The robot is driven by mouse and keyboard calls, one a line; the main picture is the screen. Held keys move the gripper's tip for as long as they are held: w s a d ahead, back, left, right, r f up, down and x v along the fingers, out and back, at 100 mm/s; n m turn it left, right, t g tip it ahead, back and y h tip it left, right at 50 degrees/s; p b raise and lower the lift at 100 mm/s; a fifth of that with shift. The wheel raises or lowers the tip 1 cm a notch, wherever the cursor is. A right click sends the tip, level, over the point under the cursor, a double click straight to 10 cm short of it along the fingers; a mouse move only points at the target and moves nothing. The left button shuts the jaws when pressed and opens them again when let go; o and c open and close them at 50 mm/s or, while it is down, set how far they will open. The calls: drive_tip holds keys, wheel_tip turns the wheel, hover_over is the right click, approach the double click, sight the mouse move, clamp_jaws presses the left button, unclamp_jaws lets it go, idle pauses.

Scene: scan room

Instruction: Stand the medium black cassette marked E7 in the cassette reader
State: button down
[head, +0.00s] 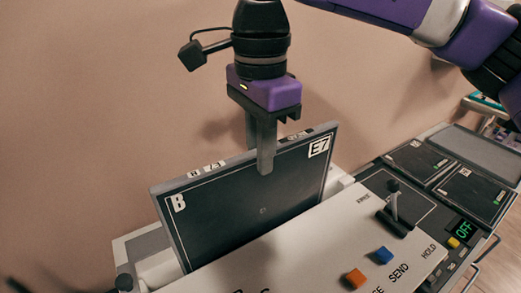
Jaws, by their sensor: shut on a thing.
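The black cassette marked E7 (250,200) stands upright on its edge, with a grey rim, a "B" at its left and "E7" at its upper right corner. My gripper (262,155) points down and is shut on its top edge near the middle. The cassette's lower part is hidden behind the pale front panel of the cassette reader (300,250), so it sits at least partly behind that panel. I cannot tell whether its bottom edge rests on anything.
The panel carries an orange button (355,278), a blue button (384,255) and a lever (394,200). Further dark cassettes (470,192) lie flat at the right. A plain wall rises close behind the reader.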

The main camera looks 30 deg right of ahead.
drive_tip(key=shift+f, duration=0.25)
drive_tip(key=shift+f+b, duration=0.95)
drive_tip(key=shift+f, duration=0.05)
drive_tip(key=c, duration=1.3)
unclamp_jaws()
drive_tip(key=shift+c, duration=0.2)
wheel_tip(320, 180, up, 8)
drive_tip(key=shift+f, duration=0.1)
